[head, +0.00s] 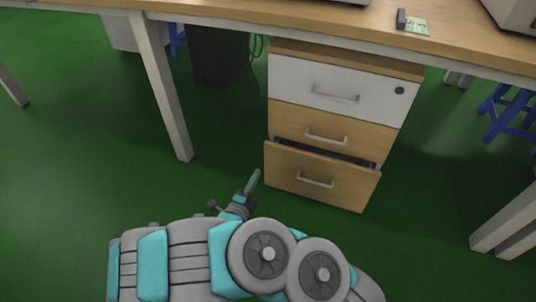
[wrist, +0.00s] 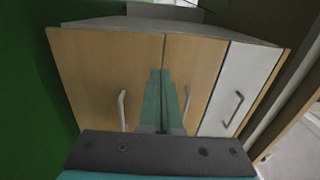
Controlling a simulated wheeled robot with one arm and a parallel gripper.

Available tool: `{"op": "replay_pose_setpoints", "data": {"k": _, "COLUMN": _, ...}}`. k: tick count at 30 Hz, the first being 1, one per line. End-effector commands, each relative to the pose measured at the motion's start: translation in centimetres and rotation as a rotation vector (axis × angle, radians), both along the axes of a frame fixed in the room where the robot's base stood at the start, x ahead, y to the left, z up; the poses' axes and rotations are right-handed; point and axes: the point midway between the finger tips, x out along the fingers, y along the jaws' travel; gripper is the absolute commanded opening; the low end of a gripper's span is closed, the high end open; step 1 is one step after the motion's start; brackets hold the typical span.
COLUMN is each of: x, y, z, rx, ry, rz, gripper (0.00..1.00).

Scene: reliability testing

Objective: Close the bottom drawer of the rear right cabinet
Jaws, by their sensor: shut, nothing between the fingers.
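The cabinet (head: 334,118) stands under the desk, with a white top drawer (head: 330,93) and wooden middle and bottom drawers. The bottom drawer (head: 320,180) is pulled partly out, with a dark gap above its front. Its handle (head: 316,181) is a metal bar. My gripper (head: 255,178) is low, just left of the bottom drawer's front in the head view. In the wrist view my gripper (wrist: 161,78) has its green fingers shut together, empty, in front of the wooden drawer fronts. The bottom drawer front (wrist: 98,75) fills the left there. I cannot tell whether the fingers touch it.
The wooden desktop (head: 300,22) runs above the cabinet. A pale desk leg (head: 165,90) stands to the left, and another (head: 506,220) at the right. A dark bin (head: 217,55) is behind on the left. Green floor (head: 70,160) is clear at left.

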Motion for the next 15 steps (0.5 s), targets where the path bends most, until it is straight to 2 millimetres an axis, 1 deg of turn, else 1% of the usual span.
{"op": "replay_pose_setpoints", "data": {"k": 1, "x": 0.7, "y": -0.4, "z": -0.1, "rx": 0.001, "ry": 0.001, "rz": -0.005, "gripper": 0.00}}
{"op": "replay_pose_setpoints", "data": {"k": 15, "x": 7.1, "y": -2.8, "z": -0.1, "rx": 0.005, "ry": -0.002, "rz": -0.005, "gripper": 0.00}}
